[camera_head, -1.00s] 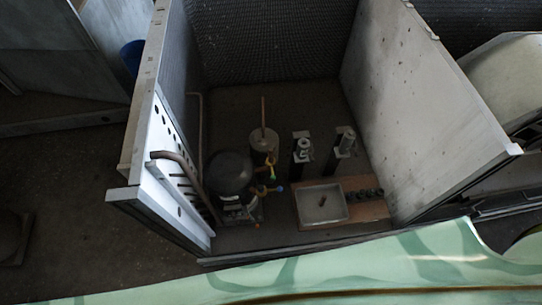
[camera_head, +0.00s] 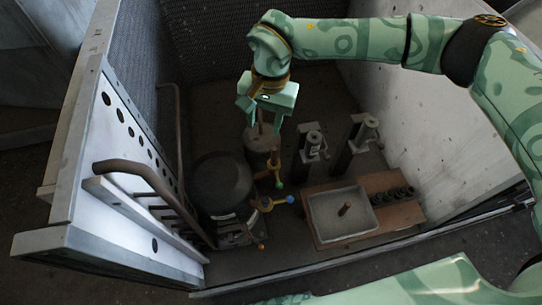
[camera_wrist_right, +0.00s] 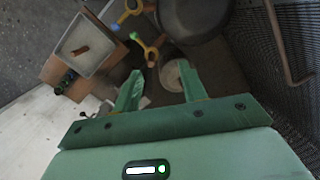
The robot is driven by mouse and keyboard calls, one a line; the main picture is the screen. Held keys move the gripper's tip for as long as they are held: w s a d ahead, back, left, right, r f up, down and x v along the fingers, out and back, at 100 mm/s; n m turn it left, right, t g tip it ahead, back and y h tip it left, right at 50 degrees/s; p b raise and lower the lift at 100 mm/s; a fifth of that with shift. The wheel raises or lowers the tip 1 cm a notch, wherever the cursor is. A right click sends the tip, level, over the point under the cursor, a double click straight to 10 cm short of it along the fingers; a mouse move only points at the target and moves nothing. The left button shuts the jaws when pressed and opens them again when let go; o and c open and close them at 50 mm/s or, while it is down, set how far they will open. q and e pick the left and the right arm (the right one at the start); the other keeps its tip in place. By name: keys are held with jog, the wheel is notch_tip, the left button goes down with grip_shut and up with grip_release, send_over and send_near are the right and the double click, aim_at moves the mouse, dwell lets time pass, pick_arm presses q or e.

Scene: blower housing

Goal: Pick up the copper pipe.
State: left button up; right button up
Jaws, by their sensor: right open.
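A short brown copper pipe piece (camera_head: 345,208) stands in a shallow grey tray (camera_head: 316,222); it also shows in the right wrist view (camera_wrist_right: 80,49). A grey canister (camera_head: 262,140) with a thin upright copper-coloured rod stands behind the black dome; I cannot tell which piece the task means. My right gripper (camera_head: 263,118) is open above the canister, its fingers on either side of the rod's place and partly hiding it. In the right wrist view the canister top (camera_wrist_right: 172,76) lies between the open fingertips (camera_wrist_right: 160,72). My left gripper is not in view.
A black dome-shaped compressor (camera_head: 220,182) stands left of the tray, with yellow-and-blue valve fittings (camera_head: 268,203) beside it. Two dark upright posts with metal tops (camera_head: 312,145) stand behind the tray. Bent copper piping (camera_head: 140,172) runs along the left panel. Metal walls enclose the housing.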

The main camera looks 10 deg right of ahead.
aim_at(274, 148)
jog(key=shift+n+t+h, duration=0.4)
jog(key=shift+n+h, duration=0.1)
jog(key=shift+h, duration=0.2)
jog(key=d+f, duration=0.1)
jog(key=f+b, duration=0.1)
jog(key=w+d+f+b, duration=0.1)
jog(key=f, duration=0.1)
jog(key=shift+d, duration=0.35)
notch_tip(274, 148, down, 6)
jog(key=shift+w+r+b, duration=0.1)
jog(key=shift+r+b, duration=0.1)
jog(key=shift+b, duration=0.9)
jog(key=shift+f, duration=0.6)
notch_tip(274, 148, down, 5)
jog(key=b, duration=0.3)
jog(key=shift+f+b, duration=0.15)
jog(key=shift+b, duration=0.15)
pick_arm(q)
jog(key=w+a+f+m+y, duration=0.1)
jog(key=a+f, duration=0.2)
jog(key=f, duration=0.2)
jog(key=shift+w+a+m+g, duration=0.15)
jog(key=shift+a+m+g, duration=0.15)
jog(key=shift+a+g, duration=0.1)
pick_arm(e)
jog(key=shift+r, duration=0.2)
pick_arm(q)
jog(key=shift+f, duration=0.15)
pick_arm(e)
grip_shut()
